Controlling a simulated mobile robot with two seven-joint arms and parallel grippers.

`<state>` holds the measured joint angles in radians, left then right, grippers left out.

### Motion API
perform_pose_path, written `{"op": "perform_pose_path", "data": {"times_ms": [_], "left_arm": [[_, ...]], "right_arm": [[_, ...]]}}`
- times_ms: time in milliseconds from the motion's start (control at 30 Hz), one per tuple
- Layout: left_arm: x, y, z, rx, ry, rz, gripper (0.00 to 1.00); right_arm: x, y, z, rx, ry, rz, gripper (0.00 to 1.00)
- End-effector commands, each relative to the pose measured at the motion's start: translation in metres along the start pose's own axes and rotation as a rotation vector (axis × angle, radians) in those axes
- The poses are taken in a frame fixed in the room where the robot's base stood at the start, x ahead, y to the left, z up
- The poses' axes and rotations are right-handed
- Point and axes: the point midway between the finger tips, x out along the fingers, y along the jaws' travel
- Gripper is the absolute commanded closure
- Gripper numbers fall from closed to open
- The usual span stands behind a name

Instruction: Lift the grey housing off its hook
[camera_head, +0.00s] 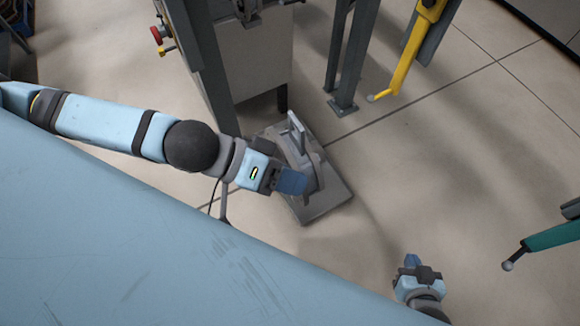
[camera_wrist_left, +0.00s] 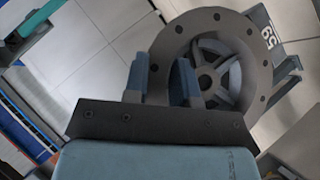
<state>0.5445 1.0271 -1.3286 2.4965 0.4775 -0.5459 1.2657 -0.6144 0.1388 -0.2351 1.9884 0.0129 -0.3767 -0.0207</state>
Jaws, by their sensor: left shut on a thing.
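The grey housing (camera_head: 309,174) is in the middle of the head view, partly hidden by my left gripper (camera_head: 290,182). In the left wrist view the housing (camera_wrist_left: 242,38) shows as a round flange with bolt holes and a spoked centre. My left gripper (camera_wrist_left: 163,80) is shut on its rim. A grey upright bar (camera_head: 297,132), which may be the hook, stands by the housing.
A flat grey plate (camera_head: 322,207) shows below the housing. A grey cabinet (camera_head: 250,62) and posts stand behind. Tiled floor between them is clear.

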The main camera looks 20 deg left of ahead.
Motion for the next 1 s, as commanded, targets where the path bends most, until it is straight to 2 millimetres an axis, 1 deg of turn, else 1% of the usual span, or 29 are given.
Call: {"op": "perform_pose_path", "data": {"times_ms": [100, 333, 1000], "left_arm": [[-0.003, 0.005, -0.003, 0.002, 0.001, 0.002, 0.99], [-0.004, 0.005, -0.003, 0.001, 0.001, 0.002, 0.99], [-0.027, 0.006, 0.019, -0.001, 0.0, 0.001, 0.99]], "right_arm": [[-0.004, 0.0, -0.006, 0.0, 0.001, 0.0, 1.0], [-0.007, 0.0, -0.013, -0.001, 0.008, 0.0, 1.0], [-0.018, 0.0, -0.027, -0.001, 0.001, 0.0, 1.0]]}}
